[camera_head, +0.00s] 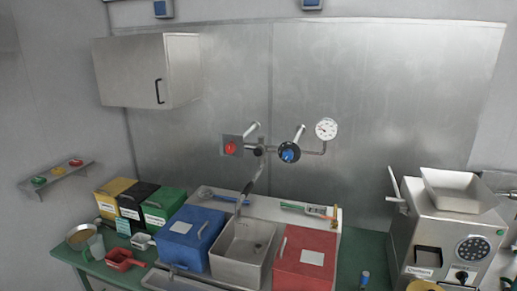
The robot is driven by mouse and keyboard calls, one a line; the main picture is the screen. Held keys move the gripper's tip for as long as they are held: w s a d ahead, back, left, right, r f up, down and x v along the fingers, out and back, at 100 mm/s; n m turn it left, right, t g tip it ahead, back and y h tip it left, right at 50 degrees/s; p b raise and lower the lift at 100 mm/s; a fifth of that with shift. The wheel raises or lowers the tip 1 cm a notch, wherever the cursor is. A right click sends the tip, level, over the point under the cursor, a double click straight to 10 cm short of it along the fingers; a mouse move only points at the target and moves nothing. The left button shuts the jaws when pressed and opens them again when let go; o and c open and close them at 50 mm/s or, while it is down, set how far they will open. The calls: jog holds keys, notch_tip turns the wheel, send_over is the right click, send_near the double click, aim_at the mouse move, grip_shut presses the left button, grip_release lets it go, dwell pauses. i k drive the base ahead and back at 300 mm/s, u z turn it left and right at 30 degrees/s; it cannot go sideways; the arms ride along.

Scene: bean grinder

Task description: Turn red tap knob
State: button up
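The red tap knob (230,148) sits on a square grey plate on the left side of the wall-mounted tap, above the sink. The tap's dark spout (249,187) hangs down from the middle of the pipes toward the metal sink basin (240,254). A blue tap knob (289,154) is on the right side of the same tap. I cannot see my gripper in this view. Nothing visible touches the red knob.
A round gauge (326,128) is right of the tap. A blue box (190,238) and a red box (305,260) flank the basin. The grinder (450,235) stands at right; a wall cabinet (130,70) hangs upper left. Space before the knobs looks clear.

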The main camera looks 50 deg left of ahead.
aim_at(230, 148)
jog(key=z, duration=0.55)
jog(key=k, duration=1.4)
jog(key=u, duration=2.05)
jog(key=i, duration=0.3)
jog(key=z, duration=0.5)
